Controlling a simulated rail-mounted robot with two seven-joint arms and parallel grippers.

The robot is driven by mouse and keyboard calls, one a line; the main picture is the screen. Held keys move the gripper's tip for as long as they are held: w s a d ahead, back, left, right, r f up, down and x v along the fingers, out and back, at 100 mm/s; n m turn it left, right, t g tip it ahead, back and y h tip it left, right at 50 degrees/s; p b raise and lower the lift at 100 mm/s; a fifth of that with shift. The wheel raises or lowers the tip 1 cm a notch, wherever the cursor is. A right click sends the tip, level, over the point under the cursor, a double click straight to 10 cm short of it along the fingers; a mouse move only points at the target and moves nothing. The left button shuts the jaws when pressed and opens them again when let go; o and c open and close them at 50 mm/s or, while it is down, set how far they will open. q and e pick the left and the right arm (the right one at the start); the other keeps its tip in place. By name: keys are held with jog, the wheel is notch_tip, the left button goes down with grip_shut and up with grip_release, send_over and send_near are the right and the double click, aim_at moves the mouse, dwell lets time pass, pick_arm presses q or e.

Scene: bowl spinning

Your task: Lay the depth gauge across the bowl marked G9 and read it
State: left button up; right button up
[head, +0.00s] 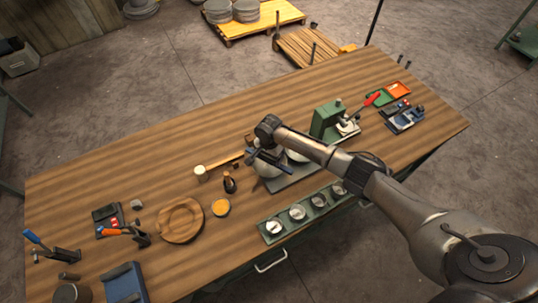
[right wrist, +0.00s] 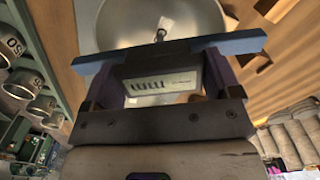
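A shiny metal bowl (head: 268,169) sits at the left end of a grey board on the workbench; it fills the top of the right wrist view (right wrist: 135,25). No G9 mark is readable. My right gripper (head: 264,152) is over this bowl, its fingers on both sides of the depth gauge's body (right wrist: 155,86). The gauge's blue bar (right wrist: 170,51) spans across the bowl opening in the wrist view, with a thin rod pointing inward. I cannot tell whether the bar touches the rim. The display shows marks too blurred to read. My left gripper is out of view.
Another bowl (head: 297,156) stands just right, partly behind my arm. A green press (head: 328,121) is behind it. A green rack (head: 270,233) with several cups lies in front. A mallet (head: 202,174), dark-handled tool (head: 229,185) and wooden ring (head: 181,237) are left. The bench's back left is clear.

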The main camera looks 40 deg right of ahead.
jog(key=shift+o, duration=1.4)
notch_tip(320, 180, up, 14)
jog(key=shift+f, duration=0.1)
